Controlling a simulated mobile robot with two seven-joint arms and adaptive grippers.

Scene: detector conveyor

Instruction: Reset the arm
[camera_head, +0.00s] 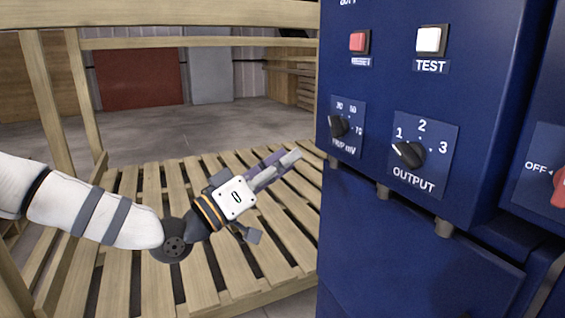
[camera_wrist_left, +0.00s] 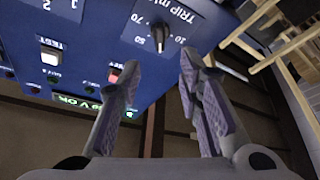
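My left arm (camera_head: 95,212), white with grey bands, reaches in from the left in the head view. Its gripper (camera_head: 284,162) is over the slatted wood, pointing up and right towards the blue cabinet (camera_head: 390,265) and apart from it. In the left wrist view the two purple-padded fingers (camera_wrist_left: 158,65) are spread, with nothing between them. Beyond them in that view are the cabinet's TRIP mV knob (camera_wrist_left: 158,36) and a red button (camera_wrist_left: 114,75). My right gripper is in neither view.
The cabinet face carries the TRIP mV knob (camera_head: 339,126), an OUTPUT knob (camera_head: 409,154) pointing near 1, a red button (camera_head: 358,42) and a white TEST button (camera_head: 430,40). A red OFF-marked knob (camera_head: 559,188) is at the right edge. Wooden rails (camera_head: 160,14) frame the slats (camera_head: 150,190).

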